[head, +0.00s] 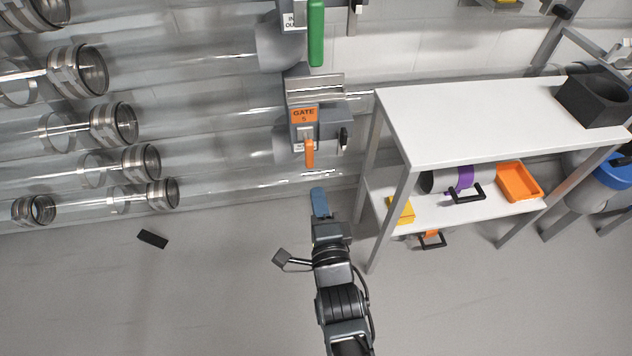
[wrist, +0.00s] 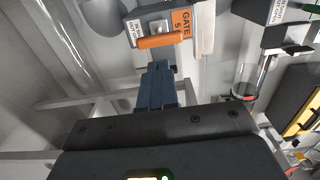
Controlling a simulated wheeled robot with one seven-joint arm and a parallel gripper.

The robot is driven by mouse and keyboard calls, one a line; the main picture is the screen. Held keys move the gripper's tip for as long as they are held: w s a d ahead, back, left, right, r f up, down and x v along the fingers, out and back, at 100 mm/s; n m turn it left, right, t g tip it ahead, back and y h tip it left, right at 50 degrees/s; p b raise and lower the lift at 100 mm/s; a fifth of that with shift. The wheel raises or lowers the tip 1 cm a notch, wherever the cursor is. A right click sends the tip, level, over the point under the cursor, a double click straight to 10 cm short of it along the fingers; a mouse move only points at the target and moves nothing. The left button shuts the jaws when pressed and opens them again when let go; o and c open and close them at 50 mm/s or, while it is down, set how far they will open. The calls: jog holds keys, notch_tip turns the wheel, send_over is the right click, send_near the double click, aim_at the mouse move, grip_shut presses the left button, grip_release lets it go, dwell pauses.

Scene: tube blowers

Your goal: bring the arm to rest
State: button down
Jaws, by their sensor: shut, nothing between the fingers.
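My gripper (head: 319,190) is shut and empty, with its blue fingers together, in the lower middle of the head view. My arm reaches up to it from the bottom edge. In the wrist view the blue fingers (wrist: 156,72) point up toward the gate 5 unit. The gate 5 unit (head: 303,116) has an orange label and an orange handle (head: 309,153) just above my fingertips in the head view. The handle (wrist: 162,41) also shows in the wrist view, close beyond the fingertips. I cannot tell whether they touch; a small gap seems to show.
A white table (head: 480,120) with a lower shelf stands close on the right. It bears a dark box (head: 594,100); an orange tray (head: 518,181) is on the shelf. Clear tubes line the wall. A green handle (head: 316,35) is above. A black piece (head: 153,239) lies on open floor.

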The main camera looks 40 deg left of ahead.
jog(key=shift+p+v, duration=1.4)
jog(key=shift+v, duration=1.1)
jog(key=shift+d, duration=0.1)
jog(key=s+d+r+n+t+h, duration=0.1)
jog(key=s+d+r+h, duration=0.15)
jog(key=s+d, duration=0.6)
jog(key=s+d+r+n+t+h, duration=0.15)
jog(key=s+d+h, duration=0.25)
jog(key=d, duration=0.9)
jog(key=s+d+r+n+t+h, duration=0.1)
jog(key=s+d+r+h, duration=0.15)
jog(key=s+d, duration=0.55)
jog(key=s+d+r+n+h, duration=0.5)
jog(key=s+d+r, duration=0.1)
jog(key=d+r, duration=0.65)
notch_tip(320, 180, up, 14)
jog(key=p, duration=1.4)
jog(key=shift+s, duration=0.15)
